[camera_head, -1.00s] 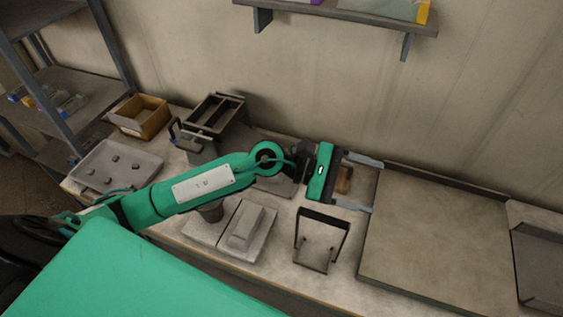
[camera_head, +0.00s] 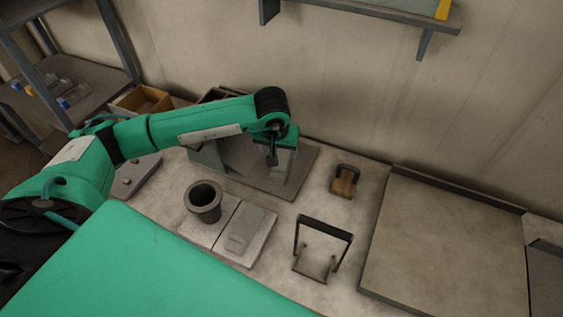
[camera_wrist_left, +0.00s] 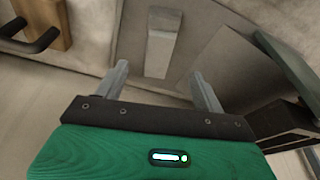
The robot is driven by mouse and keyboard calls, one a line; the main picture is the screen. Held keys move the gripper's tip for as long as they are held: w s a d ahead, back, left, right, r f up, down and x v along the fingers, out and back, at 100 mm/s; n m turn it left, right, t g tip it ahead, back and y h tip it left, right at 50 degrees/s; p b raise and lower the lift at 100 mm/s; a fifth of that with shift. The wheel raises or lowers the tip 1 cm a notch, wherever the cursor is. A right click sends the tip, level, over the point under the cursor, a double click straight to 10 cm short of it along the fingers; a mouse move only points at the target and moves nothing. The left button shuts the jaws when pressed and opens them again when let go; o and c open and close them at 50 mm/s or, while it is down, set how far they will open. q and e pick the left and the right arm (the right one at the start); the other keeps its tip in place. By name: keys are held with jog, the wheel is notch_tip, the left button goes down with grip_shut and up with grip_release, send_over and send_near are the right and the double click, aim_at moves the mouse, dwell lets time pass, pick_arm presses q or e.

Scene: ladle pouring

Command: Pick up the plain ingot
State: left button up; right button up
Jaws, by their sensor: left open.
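The plain ingot (camera_wrist_left: 162,45) shows in the left wrist view as a pale grey, tapered block on a dark grey plate (camera_wrist_left: 128,50). That plate (camera_head: 262,181) also shows in the head view, where I cannot clearly tell the ingot from the gripper fingers. My left gripper (camera_head: 280,160) is over the plate, pointing down. In the wrist view its two fingers (camera_wrist_left: 162,85) are apart with nothing between their tips, and the ingot is ahead of them. My right gripper is not in view.
A wooden block with a black handle (camera_head: 343,182) stands right of the plate. A dark cup (camera_head: 204,200), a grey mould (camera_head: 246,232) and a black-framed stand (camera_head: 322,250) are in front. A large flat slab (camera_head: 440,240) fills the right.

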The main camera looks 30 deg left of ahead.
pick_arm(q)
send_over(281, 162)
jog(key=s, duration=0.2)
jog(key=f, duration=0.2)
jog(key=f+p, duration=0.1)
jog(key=f, duration=0.1)
jog(key=shift+w+d, duration=0.15)
jog(key=shift+d, duration=0.05)
jog(key=shift+f, duration=0.2)
jog(key=p+x, duration=0.2)
jog(key=x, duration=0.2)
jog(key=shift+w+p, duration=0.25)
jog(key=shift+p, duration=0.05)
jog(key=shift+f, duration=0.35)
jog(key=shift+a, duration=0.1)
jog(key=shift+w, duration=0.1)
jog(key=c, duration=1.4)
